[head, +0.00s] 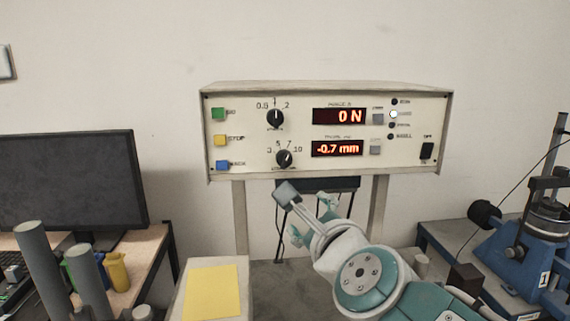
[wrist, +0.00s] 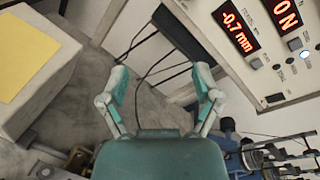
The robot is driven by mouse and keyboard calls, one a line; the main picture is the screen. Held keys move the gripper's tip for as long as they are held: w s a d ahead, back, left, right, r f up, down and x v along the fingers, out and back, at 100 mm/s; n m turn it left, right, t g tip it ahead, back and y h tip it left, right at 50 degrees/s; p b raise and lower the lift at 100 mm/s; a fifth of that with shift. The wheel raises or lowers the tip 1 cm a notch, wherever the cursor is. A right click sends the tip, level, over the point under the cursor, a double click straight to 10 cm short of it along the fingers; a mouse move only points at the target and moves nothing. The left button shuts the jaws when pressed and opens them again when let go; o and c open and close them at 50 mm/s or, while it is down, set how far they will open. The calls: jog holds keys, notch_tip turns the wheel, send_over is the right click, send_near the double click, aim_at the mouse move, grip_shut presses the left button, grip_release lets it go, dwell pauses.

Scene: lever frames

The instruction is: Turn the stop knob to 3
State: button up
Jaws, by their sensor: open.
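The instrument box (head: 328,93) stands on posts against the wall. Its lower left knob (head: 284,158) is black, with 3, 5, 7 and 10 marked around it. This looks like the stop knob. Its light pointer mark seems to lean up and right, near 7, but it is too small to be sure. My gripper (head: 312,219) is below the panel, apart from the knob. In the wrist view my gripper (wrist: 161,78) is open and empty, its teal fingers spread. The knob does not show in the wrist view.
Another knob (head: 275,118) sits just above, marked 0.5 to 2. Coloured buttons (head: 221,140) are left of the knobs, and red displays (head: 338,148) right. Black cables (wrist: 150,55) hang below the box. A pale block with a yellow sheet (head: 211,292) stands lower left.

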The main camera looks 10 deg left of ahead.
aim_at(285, 163)
jog(key=w+a+r+m, duration=0.1)
jog(key=w+a+m, duration=0.1)
jog(key=w+m, duration=0.2)
jog(key=w+a+r+m+t+h, duration=0.1)
jog(key=w+m, duration=0.2)
jog(key=w, duration=0.1)
jog(key=w+a+r+m+t+h, duration=0.1)
jog(key=w+a+m, duration=0.1)
jog(key=w+m, duration=0.2)
jog(key=shift+w+a+r+m, duration=0.3)
jog(key=shift+w+a, duration=0.05)
jog(key=shift+w, duration=0.05)
grip_shut()
